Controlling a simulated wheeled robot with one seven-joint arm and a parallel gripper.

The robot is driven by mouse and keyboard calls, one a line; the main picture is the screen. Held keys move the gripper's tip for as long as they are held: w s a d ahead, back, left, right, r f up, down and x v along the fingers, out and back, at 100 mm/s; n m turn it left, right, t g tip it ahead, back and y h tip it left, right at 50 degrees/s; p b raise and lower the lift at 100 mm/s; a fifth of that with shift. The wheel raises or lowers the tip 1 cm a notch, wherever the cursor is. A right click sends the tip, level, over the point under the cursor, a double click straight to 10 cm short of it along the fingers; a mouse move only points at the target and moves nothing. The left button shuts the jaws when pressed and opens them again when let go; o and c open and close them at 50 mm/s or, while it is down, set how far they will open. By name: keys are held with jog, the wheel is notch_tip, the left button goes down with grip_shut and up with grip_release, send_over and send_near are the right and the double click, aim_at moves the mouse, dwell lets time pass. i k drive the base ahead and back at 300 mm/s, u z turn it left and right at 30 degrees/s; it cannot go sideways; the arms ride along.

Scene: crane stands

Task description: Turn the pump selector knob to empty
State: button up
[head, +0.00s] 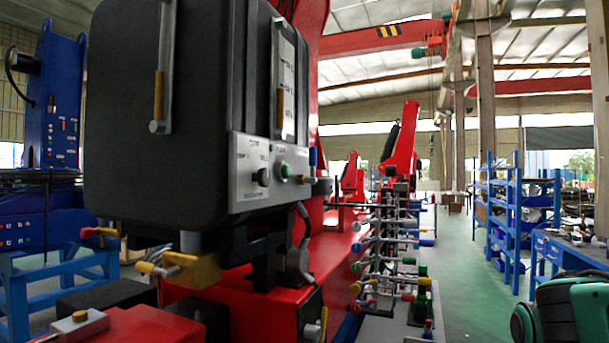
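A grey control panel (243,191) is fixed to the lower right of a large black tank-like box (176,110). A small black round knob (263,177) sits on the panel, with small dark lettering above it that is too blurred to read. I cannot tell which setting the knob points to, or confirm from its label that it is the pump selector. A green button (286,170) is just right of the knob, and more small fittings (304,180) follow at the panel's right end. My gripper is not in view.
A red crane base (338,240) carries the box. A row of levers with coloured knobs (390,245) stands right of it. A yellow fitting (193,268) juts out below the box. Green floor (462,260) is open toward blue shelves (515,205). A dark green rounded object (572,308) fills the lower right.

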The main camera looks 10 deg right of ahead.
aim_at(264, 177)
jog(key=u, duration=0.05)
jog(key=k, duration=1.2)
jog(key=z, duration=0.55)
jog(key=i, duration=1)
